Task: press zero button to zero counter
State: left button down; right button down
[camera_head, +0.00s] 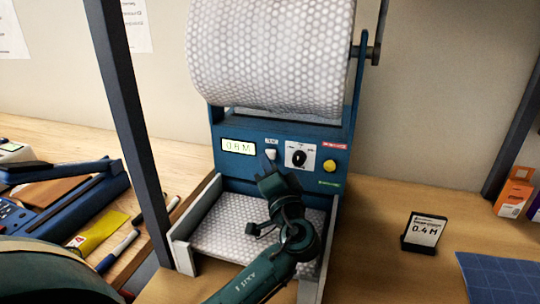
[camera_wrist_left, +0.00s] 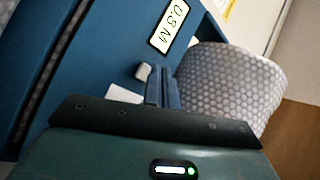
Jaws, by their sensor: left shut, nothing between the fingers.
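The counter display (camera_head: 238,146) on the blue machine's front panel reads 0.8 M. It also shows in the left wrist view (camera_wrist_left: 170,25). Just right of it is a small white button (camera_head: 271,154) under a small label, most likely the zero button; the wrist view shows it as a pale block (camera_wrist_left: 142,72). My left gripper (camera_head: 268,167) is shut and empty, its tips just below the white button in the head view. In the wrist view the closed fingers (camera_wrist_left: 162,80) are beside the button; I cannot tell whether they touch it. My right gripper is not in view.
A dial (camera_head: 299,156) and a yellow button (camera_head: 329,166) sit right of the white button. A bubble-wrap roll (camera_head: 270,50) hangs above; its sheet lies in the tray below. A 0.4 M card (camera_head: 424,231) stands on the table at right. A dark post (camera_head: 130,110) stands at left.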

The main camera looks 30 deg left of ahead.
pick_arm(q)
jog(key=shift+w, duration=0.4)
jog(key=shift+w+a+b, duration=0.15)
jog(key=shift+w+b, duration=0.3)
jog(key=shift+b, duration=0.05)
dwell(0.5)
jog(key=shift+s, duration=0.15)
jog(key=shift+s+d, duration=0.2)
jog(key=shift+s, duration=0.55)
jog(key=shift+s+d, duration=0.2)
jog(key=shift+s, duration=0.6)
jog(key=shift+s+d, duration=0.2)
jog(key=shift+s, duration=0.6)
jog(key=shift+s+d, duration=0.2)
jog(key=shift+s, duration=0.6)
